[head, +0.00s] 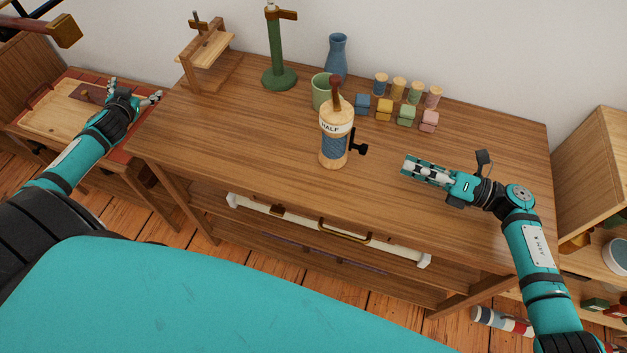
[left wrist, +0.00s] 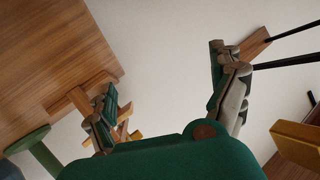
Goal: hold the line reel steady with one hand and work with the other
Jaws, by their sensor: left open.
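The line reel (head: 333,151) stands upright near the middle of the wooden table (head: 240,140). It is a pale wooden spool with dark blue line, a white band reading "HALF", a brown handle on top and a black crank on its right side. My left gripper (head: 136,90) is open and empty beyond the table's left edge, well away from the reel; its spread fingers also show in the left wrist view (left wrist: 172,85). My right gripper (head: 408,167) is over the table to the right of the reel, apart from the crank. Its finger gap cannot be made out.
Behind the reel stand a green cup (head: 321,93), a blue vase (head: 337,58) and several small coloured blocks and spools (head: 384,109). A green post (head: 275,50) and a wooden stand (head: 205,50) are at the back left. The table's front left is clear.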

